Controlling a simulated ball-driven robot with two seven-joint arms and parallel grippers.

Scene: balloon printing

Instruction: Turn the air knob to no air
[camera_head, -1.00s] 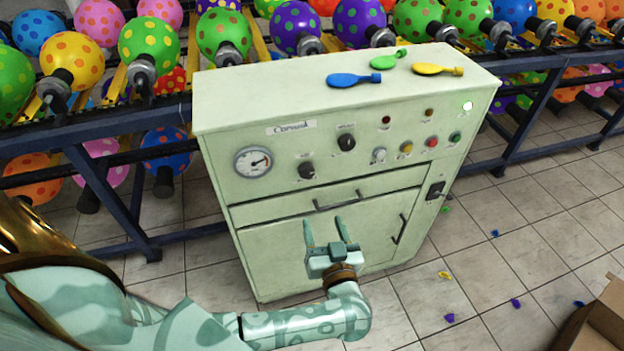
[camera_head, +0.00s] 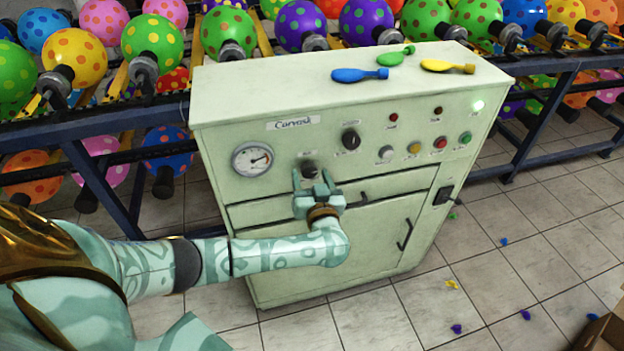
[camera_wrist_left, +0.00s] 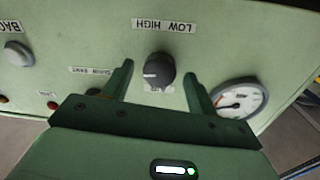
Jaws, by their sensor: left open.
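The air knob (camera_head: 309,168) is a dark round knob on the pale green machine's front panel, right of the gauge. In the left wrist view the knob (camera_wrist_left: 159,71) lies between the two green fingers, with a gap on each side. Its white mark points to the left of that picture. An upside-down LOW HIGH label (camera_wrist_left: 164,26) is beside it. My left gripper (camera_head: 312,177) is open, just below and in front of the knob. I cannot tell whether the fingertips reach around it. My right gripper is not in view.
A pressure gauge (camera_head: 253,159) is left of the knob. A second dark knob (camera_head: 351,139) and several buttons are to the right. A drawer handle (camera_head: 364,197) is below. Blue, green and yellow balloons lie on the machine's top (camera_head: 290,85). A rack of inflated balloons stands behind.

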